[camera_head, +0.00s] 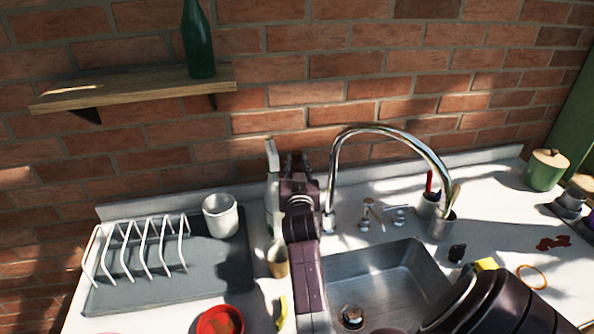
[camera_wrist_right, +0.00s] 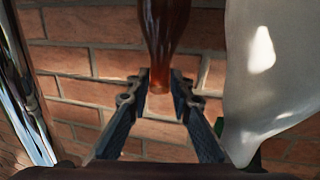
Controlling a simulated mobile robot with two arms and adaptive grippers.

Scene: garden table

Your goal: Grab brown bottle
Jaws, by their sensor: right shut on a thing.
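The brown bottle (camera_wrist_right: 165,35) shows in the right wrist view as glossy reddish-brown glass, its narrow neck pointing down in the picture. My right gripper (camera_wrist_right: 160,88) has its two fingers closed on either side of this neck and is shut on it. In the head view my right gripper (camera_head: 297,166) is near the brick wall, left of the tap. I cannot make out the brown bottle there; the gripper and arm seem to hide it. My left gripper is not in view.
A tall pale object (camera_head: 272,170) stands close beside the right gripper. The curved tap (camera_head: 385,132) rises to the right over the sink (camera_head: 385,268). A dish rack (camera_head: 140,245) and white cup (camera_head: 220,216) are left. A green bottle (camera_head: 196,42) stands on the shelf (camera_head: 130,92).

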